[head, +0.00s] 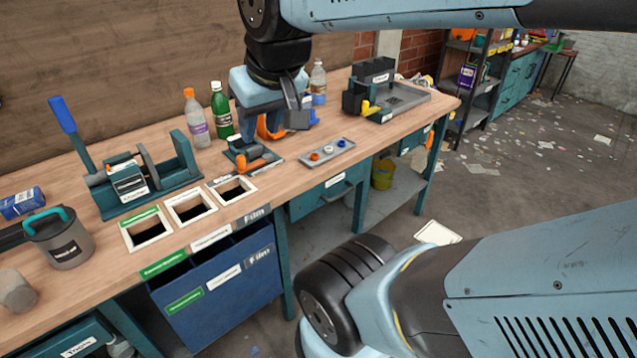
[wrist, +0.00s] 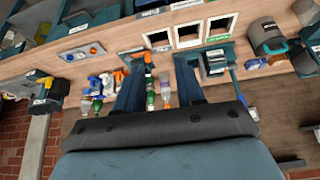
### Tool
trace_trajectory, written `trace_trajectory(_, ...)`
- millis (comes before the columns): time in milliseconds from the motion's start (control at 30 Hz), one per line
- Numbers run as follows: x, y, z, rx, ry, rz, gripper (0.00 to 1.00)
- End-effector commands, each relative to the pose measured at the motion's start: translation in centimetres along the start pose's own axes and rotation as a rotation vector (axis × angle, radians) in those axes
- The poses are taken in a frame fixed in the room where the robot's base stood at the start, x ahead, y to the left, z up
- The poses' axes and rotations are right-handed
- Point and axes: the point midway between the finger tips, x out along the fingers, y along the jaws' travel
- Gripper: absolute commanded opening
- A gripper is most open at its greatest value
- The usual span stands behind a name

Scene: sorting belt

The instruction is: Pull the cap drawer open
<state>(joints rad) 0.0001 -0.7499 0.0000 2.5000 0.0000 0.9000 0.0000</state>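A teal drawer (head: 328,194) with a white label on its front sits under the bench edge, below a small grey tray (head: 327,152) holding a few bottle caps. It looks shut; its label is too small to read, so I cannot confirm it is the cap drawer. In the wrist view a teal front (wrist: 98,18) shows at the top edge, near the same tray (wrist: 82,53). My gripper (head: 272,122) is above the bench, behind and left of the tray, apart from the drawer. In the wrist view its two fingers (wrist: 160,90) are spread with nothing held between them.
Three framed openings (head: 190,207) lie left, above a blue bin (head: 220,290). A black-and-grey station (head: 405,98) stands right. A yellow bucket (head: 383,174) sits on the lower shelf.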

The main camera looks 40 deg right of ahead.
Motion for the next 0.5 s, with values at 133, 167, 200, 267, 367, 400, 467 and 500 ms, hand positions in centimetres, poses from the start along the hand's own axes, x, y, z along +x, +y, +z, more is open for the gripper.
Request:
trace_trajectory(133, 0.0, 0.0, 0.0, 0.000, 0.000, 0.000, 0.38)
trace_trajectory(167, 0.0, 0.0, 0.0, 0.000, 0.000, 0.000, 0.38)
trace_trajectory(200, 0.0, 0.0, 0.0, 0.000, 0.000, 0.000, 0.38)
trace_trajectory(267, 0.0, 0.0, 0.0, 0.001, -0.001, 0.000, 0.38)
trace_trajectory(367, 0.3, 0.1, -0.1, 0.024, -0.017, -0.002, 0.38)
trace_trajectory(400, 0.6, 0.1, -0.2, 0.043, -0.031, -0.004, 0.38)
trace_trajectory(467, 1.2, 0.3, -0.4, 0.086, -0.061, -0.007, 0.38)
trace_trajectory(500, 1.8, 0.3, -0.5, 0.127, -0.088, -0.010, 0.38)
